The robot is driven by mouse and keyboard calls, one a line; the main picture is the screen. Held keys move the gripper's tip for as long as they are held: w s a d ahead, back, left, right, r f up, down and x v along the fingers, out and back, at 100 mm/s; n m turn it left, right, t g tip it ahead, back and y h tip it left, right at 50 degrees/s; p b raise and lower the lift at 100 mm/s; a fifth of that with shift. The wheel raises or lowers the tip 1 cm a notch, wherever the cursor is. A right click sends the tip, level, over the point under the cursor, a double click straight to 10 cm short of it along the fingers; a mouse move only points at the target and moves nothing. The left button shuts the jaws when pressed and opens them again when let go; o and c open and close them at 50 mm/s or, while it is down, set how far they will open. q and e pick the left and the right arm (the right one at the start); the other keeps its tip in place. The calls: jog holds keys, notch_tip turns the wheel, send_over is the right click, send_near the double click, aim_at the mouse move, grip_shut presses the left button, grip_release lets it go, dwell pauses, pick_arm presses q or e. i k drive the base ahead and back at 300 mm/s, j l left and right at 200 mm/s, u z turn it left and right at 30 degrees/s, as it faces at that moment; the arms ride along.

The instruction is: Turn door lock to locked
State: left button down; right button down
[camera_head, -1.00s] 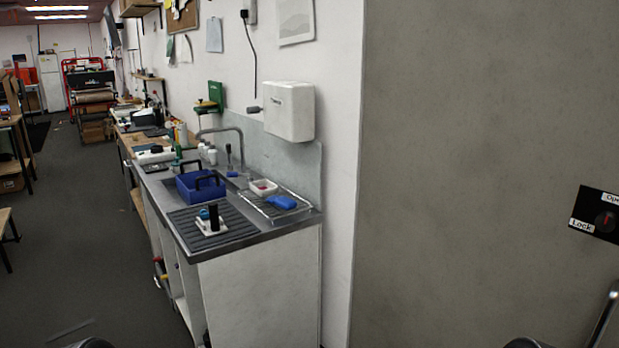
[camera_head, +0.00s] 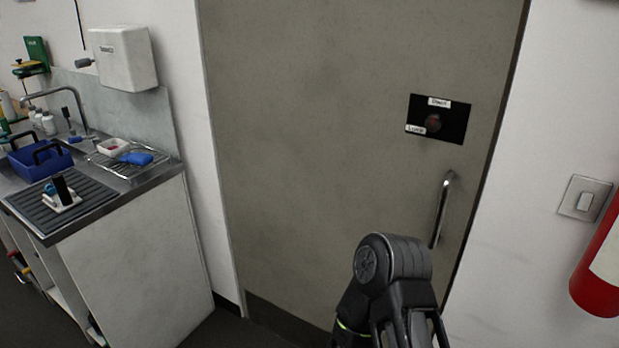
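The door lock (camera_head: 433,121) is a round dark dial with a red mark, set in a black plate on the grey-beige door (camera_head: 320,130). Which label the dial points to is too small to tell. A metal door handle (camera_head: 442,210) stands below the plate. A black arm link of mine rises from the bottom edge in front of the door, below and left of the handle, apart from the lock. Neither gripper's fingertips can be made out.
A sink counter (camera_head: 135,240) with a blue caddy (camera_head: 40,158) stands left of the door, under a white wall dispenser (camera_head: 123,57). A light switch (camera_head: 585,199) and a red fire extinguisher (camera_head: 598,275) are on the right. The space before the lock plate looks clear.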

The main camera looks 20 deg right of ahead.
aim_at(435, 122)
jog(key=z, duration=1.5)
